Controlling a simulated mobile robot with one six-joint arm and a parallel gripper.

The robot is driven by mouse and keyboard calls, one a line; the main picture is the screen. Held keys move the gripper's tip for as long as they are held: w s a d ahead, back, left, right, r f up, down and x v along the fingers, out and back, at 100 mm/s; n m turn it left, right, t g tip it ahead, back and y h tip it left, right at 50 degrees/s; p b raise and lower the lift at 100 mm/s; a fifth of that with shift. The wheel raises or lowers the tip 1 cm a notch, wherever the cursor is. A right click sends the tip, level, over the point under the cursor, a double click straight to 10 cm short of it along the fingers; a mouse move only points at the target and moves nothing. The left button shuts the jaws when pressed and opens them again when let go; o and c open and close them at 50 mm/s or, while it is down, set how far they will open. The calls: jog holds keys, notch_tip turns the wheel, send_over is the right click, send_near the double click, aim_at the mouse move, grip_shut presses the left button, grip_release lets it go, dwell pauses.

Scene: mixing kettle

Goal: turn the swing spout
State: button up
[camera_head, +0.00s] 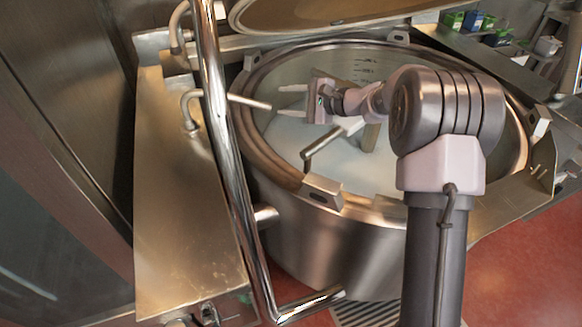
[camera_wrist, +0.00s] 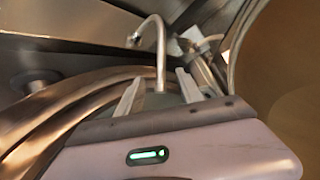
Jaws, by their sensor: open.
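The swing spout (camera_head: 250,102) is a thin bent metal tube. It rises from the steel console at the left and passes behind the chrome bar, and its free end reaches over the kettle's rim. My gripper (camera_head: 280,101) is open over the kettle, its fingers pointing left toward the spout's free end. In the wrist view the spout (camera_wrist: 161,50) arches over and runs toward the gap between the open fingers (camera_wrist: 160,78). I cannot tell whether its tip is inside the gap; no finger visibly touches it.
The kettle (camera_head: 330,235) holds pale liquid and a stirring paddle (camera_head: 325,145). A thick chrome bar (camera_head: 222,130) stands in front of the console (camera_head: 185,235). The raised lid (camera_head: 300,14) is behind. A second bent pipe (camera_head: 176,30) stands farther back on the console.

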jog(key=s+r+n+g+h+b, duration=0.1)
jog(key=s+n+h+b, duration=0.1)
jog(key=s, duration=1.1)
jog(key=s+a+r+n+g+h+b, duration=0.1)
jog(key=s+n+g+h+b, duration=0.1)
jog(key=s, duration=1.2)
jog(key=shift+r+n, duration=0.4)
jog(key=shift+n, duration=0.2)
jog(key=shift+w+a, duration=0.1)
